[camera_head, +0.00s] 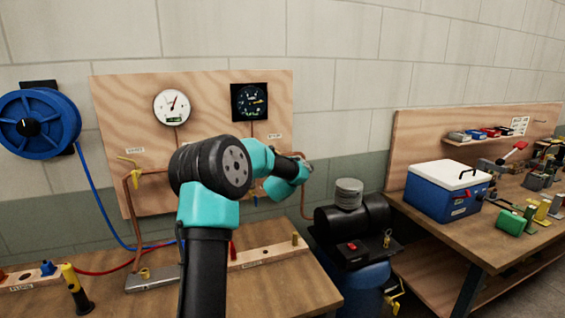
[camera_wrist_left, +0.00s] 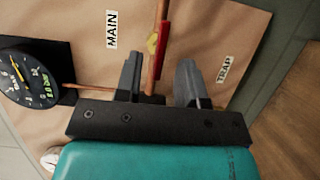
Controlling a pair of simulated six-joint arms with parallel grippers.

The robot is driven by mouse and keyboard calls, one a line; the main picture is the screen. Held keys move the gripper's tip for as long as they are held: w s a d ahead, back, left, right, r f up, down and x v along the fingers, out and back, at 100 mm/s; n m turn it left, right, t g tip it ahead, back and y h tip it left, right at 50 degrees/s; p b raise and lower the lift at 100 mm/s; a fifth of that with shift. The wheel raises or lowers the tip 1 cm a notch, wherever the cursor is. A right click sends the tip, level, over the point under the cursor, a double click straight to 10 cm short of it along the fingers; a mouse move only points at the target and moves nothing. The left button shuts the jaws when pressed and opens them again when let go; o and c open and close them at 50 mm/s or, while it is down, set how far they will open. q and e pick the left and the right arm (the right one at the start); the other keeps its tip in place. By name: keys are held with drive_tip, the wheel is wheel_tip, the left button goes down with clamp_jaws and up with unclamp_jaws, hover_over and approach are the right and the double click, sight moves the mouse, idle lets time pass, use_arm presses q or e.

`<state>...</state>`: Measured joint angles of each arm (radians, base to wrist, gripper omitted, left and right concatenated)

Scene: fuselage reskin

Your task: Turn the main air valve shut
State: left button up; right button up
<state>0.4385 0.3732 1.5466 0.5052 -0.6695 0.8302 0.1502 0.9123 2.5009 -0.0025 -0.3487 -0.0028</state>
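The main air valve shows in the left wrist view as a yellow body (camera_wrist_left: 152,42) with a red handle (camera_wrist_left: 164,36) on a copper pipe (camera_wrist_left: 155,68), beside the MAIN label (camera_wrist_left: 112,30). My left gripper (camera_wrist_left: 160,66) is open, with its two grey fingers on either side of the pipe, just short of the handle. I cannot tell whether a finger touches the pipe. In the head view my left arm reaches up to the plywood board (camera_head: 110,100) and hides the valve; its fingertips are hard to make out there. My right gripper is not in view.
A dark gauge (camera_head: 249,102) and a white gauge (camera_head: 173,107) hang on the board. A yellow-handled valve (camera_head: 131,164) is at its left. A TRAP label (camera_wrist_left: 225,69) is right of my fingers. A black compressor (camera_head: 352,218) and a cooler (camera_head: 447,190) stand to the right.

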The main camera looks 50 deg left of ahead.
use_arm(q)
drive_tip(key=shift+x, duration=2.1)
drive_tip(key=shift+c, duration=0.4)
clamp_jaws()
